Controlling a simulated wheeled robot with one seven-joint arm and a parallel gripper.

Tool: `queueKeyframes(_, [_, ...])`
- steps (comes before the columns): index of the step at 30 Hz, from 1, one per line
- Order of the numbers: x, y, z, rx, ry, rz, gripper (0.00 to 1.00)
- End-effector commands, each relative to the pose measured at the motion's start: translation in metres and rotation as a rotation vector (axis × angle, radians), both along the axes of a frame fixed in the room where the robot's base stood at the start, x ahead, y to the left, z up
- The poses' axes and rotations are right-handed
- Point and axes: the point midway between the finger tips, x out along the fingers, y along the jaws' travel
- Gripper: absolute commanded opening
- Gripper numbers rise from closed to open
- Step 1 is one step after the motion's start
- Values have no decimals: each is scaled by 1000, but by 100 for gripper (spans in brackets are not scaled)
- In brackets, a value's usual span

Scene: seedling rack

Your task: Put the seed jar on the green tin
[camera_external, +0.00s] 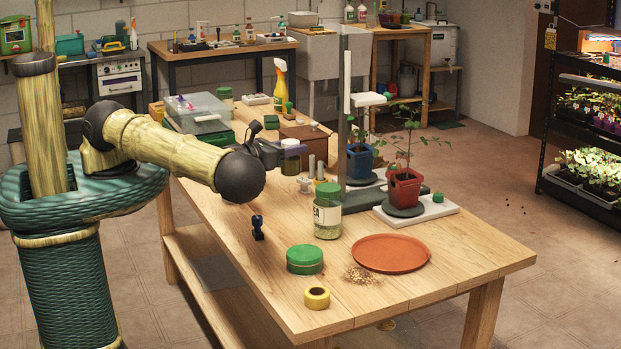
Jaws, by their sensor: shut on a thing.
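My gripper (284,148) is above the table's middle, at the end of my arm reaching in from the left. It is shut on a small jar (291,161) with a dull olive lid, held upright and apart from the tabletop. The fingers partly hide it. A green tin (305,261), round and low, stands on the near part of the table, below and to the right of my gripper; its top is clear. A larger glass jar (327,218) with a green lid and a white label stands behind the tin.
A terracotta saucer (391,253), dry roots (361,275) and a yellow tape roll (317,297) lie near the tin. A tall stand (342,100) and potted seedlings, one in a red pot (404,187), stand right of my gripper. A small dark object (258,228) stands left.

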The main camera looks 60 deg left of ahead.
Motion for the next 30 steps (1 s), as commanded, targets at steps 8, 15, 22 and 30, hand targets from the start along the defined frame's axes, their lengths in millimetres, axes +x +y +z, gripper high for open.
queueKeyframes(8, [3,-48,22,3,7,-127,15])
queueKeyframes(15, [-4,-112,36,3,2,-274,15])
queueKeyframes(22, [-23,-176,41,1,-8,-403,15])
queueKeyframes(30, [-67,-255,37,-5,-8,-555,15])
